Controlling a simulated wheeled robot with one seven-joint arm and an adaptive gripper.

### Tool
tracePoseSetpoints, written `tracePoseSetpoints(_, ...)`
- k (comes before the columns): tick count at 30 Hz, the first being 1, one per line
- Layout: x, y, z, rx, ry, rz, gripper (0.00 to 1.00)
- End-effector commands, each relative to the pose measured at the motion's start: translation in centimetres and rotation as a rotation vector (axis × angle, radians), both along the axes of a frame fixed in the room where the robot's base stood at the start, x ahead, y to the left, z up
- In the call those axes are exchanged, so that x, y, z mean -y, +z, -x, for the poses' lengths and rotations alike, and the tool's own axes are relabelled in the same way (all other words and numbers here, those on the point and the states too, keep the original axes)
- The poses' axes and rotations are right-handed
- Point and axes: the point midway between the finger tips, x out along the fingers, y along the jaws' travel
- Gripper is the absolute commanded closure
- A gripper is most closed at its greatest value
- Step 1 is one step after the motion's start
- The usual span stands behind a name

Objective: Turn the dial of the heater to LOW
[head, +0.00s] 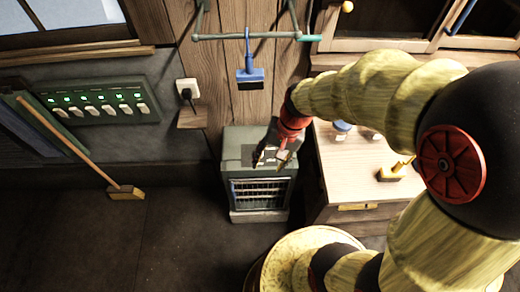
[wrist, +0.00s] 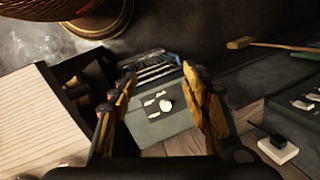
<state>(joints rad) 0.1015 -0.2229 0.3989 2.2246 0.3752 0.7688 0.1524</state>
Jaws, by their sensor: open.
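The heater (head: 260,192) is a dark grey-green box with a barred front, standing on the floor against the wall. In the wrist view its top (wrist: 152,117) shows a round pale dial (wrist: 166,104) with several small white marks beside it. The dial's setting is too small to read. My gripper (head: 270,162) is over the heater's top in the head view, pointing down, and hides part of it. In the wrist view my gripper (wrist: 160,82) has its fingers apart, with the dial seen between them and nothing held. I cannot tell the exact height above the dial.
A wooden cabinet (head: 335,185) stands close right of the heater. A plug in a wall socket (head: 187,92) is above left. A switch panel (head: 98,102) is on the wall. A broom (head: 125,192) leans at left. A blue brush (head: 250,77) hangs above.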

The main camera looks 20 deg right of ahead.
Motion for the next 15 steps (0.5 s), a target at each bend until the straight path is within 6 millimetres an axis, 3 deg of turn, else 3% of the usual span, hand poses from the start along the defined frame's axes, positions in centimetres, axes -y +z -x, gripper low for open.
tracePoseSetpoints(4, -1.1, -6.1, -3.7, -0.122, -0.370, -0.104, 0.53)
tracePoseSetpoints(9, -0.9, -13.2, -8.0, -0.235, -0.879, -0.178, 0.53)
tracePoseSetpoints(12, 0.0, -16.9, -10.3, -0.278, -1.202, -0.207, 0.53)
tracePoseSetpoints(15, 1.4, -18.9, -13.0, -0.287, -1.504, -0.246, 0.53)
